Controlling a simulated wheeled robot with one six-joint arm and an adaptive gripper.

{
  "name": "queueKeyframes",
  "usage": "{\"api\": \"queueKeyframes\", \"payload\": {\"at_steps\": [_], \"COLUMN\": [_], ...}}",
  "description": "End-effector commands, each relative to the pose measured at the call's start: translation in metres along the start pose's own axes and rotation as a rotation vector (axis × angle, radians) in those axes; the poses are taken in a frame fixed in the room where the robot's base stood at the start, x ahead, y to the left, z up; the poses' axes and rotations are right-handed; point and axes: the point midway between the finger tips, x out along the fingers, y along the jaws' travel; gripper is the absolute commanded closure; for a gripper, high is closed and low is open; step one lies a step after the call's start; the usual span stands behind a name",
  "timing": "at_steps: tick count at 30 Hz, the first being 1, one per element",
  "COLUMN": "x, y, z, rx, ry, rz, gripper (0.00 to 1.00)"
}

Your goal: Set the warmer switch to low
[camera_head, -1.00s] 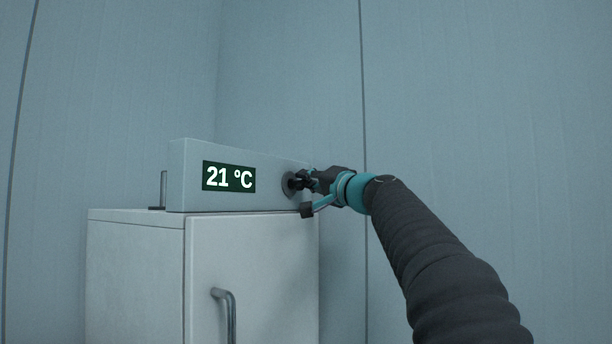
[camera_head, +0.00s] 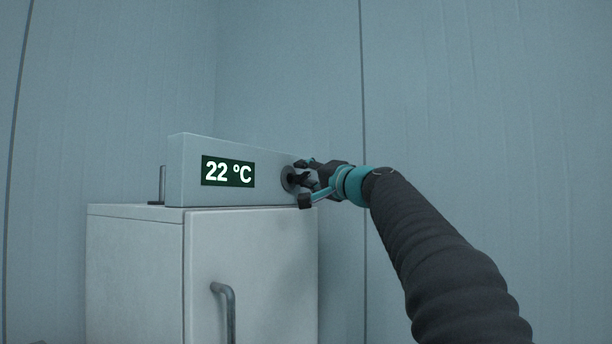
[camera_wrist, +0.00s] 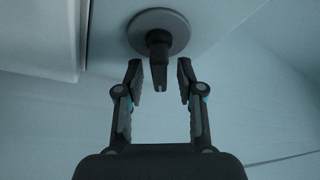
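The warmer is a long pale box with a dark display (camera_head: 228,171) reading 22 °C on its front. Its switch is a dark knob on a round grey disc (camera_head: 288,179) at the right end of that front. In the wrist view the knob (camera_wrist: 158,62) stands out from its disc (camera_wrist: 158,22) toward my gripper (camera_wrist: 158,75). The two fingers are apart, one on each side of the knob's tip, with a visible gap on both sides. In the head view my gripper (camera_head: 304,182) is at the knob and partly covers it. Any setting marks cannot be made out.
The warmer stands on a pale cabinet (camera_head: 250,245) with a grey bar handle (camera_head: 226,305) on its door. A small upright metal piece (camera_head: 161,185) stands behind the warmer's left end. Plain panelled walls are behind, with free room to the right.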

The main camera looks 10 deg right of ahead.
Motion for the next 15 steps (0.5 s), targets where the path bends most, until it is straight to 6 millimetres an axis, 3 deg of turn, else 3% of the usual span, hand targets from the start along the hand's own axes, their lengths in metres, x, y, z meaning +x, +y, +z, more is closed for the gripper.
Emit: {"api": "queueKeyframes", "payload": {"at_steps": [8, 15], "x": [-0.009, -0.05], "y": [-0.001, -0.001], "z": [0.0, -0.001], "rx": [0.0, 0.001], "ry": [0.001, 0.004], "rz": [0.001, 0.002], "gripper": [0.62, 0.62]}}
